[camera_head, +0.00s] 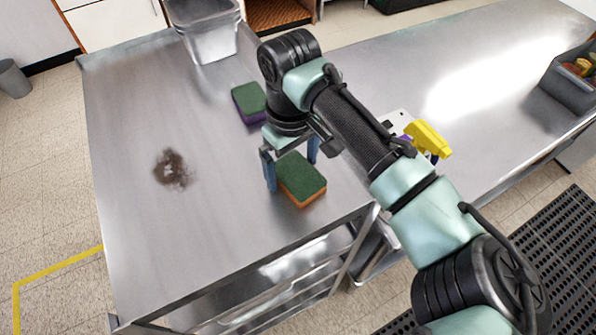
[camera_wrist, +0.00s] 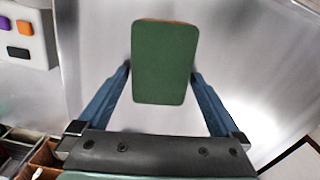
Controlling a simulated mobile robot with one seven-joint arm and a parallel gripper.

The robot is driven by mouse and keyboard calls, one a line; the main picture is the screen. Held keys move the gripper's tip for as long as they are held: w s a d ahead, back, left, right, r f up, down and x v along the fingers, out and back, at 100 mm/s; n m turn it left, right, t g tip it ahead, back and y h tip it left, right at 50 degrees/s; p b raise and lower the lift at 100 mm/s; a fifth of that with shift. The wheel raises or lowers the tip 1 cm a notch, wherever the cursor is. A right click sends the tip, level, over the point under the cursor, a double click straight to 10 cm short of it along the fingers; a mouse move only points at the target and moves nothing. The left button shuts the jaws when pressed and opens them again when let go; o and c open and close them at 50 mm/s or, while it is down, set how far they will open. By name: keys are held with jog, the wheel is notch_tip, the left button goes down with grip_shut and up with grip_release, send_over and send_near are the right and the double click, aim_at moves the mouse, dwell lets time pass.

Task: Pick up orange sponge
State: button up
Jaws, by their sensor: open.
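The orange sponge (camera_head: 301,181) has a green top face and an orange side. It lies flat on the steel counter near its front edge. In the wrist view the sponge (camera_wrist: 164,62) shows its green face, with a thin orange strip at the top edge. My gripper (camera_head: 291,183) is open and low over the counter, with its blue fingers on either side of the sponge. In the wrist view the fingers (camera_wrist: 161,72) flank the sponge; I cannot tell whether they touch it.
A purple sponge (camera_head: 249,102) with a green top lies behind my gripper. A metal pan (camera_head: 209,34) stands at the back. A yellow spray bottle (camera_head: 428,139) stands right of my arm. A grey bin (camera_head: 574,80) is at far right. The counter's left side is clear except for a brown stain (camera_head: 172,169).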

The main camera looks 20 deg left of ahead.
aim_at(292, 169)
jog(key=c, duration=1.2)
jog(key=shift+o, duration=0.2)
notch_tip(292, 169, up, 10)
jog(key=b, duration=0.2)
jog(key=o, duration=0.7)
jog(key=c, duration=0.6)
jog(key=shift+s+f, duration=0.1)
